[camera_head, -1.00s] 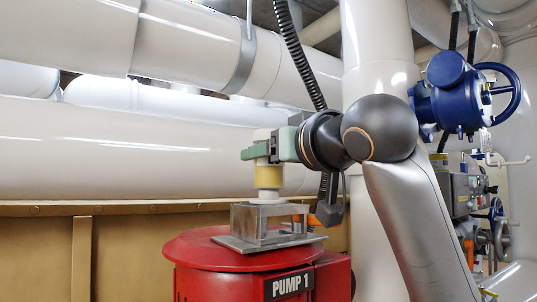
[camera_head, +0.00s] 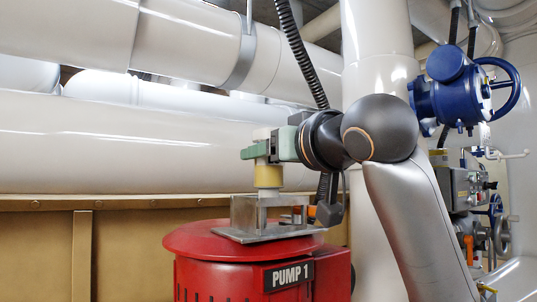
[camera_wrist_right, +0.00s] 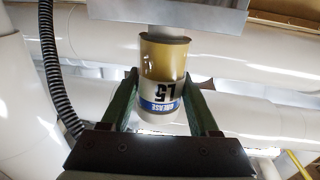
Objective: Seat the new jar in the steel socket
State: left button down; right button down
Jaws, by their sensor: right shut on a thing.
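The jar (camera_head: 268,176) has a yellowish body and a pale narrow neck pointing down. In the right wrist view the jar (camera_wrist_right: 163,65) shows upside-down lettering, "GREASE", and a blue band. My right gripper (camera_head: 262,148) is shut around it, with one green finger on each side in the wrist view (camera_wrist_right: 163,98). The steel socket (camera_head: 243,216) stands on a red pump, directly below the jar. The jar's neck reaches the level of the socket's top; how far it goes in is unclear. The socket's plate (camera_wrist_right: 165,12) hides the neck's end in the wrist view. My left gripper is out of view.
The red pump (camera_head: 213,247) is labelled "PUMP 1". Large white pipes (camera_head: 120,150) run behind, and a vertical white pipe (camera_head: 377,35) rises behind my arm. A blue valve (camera_head: 445,100) stands at the right. A black corrugated hose (camera_head: 300,60) hangs above the gripper.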

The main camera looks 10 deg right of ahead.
aim_at(268, 131)
jog(key=shift+f+b, duration=1.55)
jog(key=shift+f, duration=0.3)
dwell(0.8)
dwell(0.3)
jog(key=shift+c, duration=0.3)
grip_release()
jog(key=shift+o, duration=0.3)
jog(key=shift+r+p, duration=2.3)
jog(key=shift+r, duration=0.25)
jog(key=shift+r+p, duration=0.75)
jog(key=shift+r, duration=0.45)
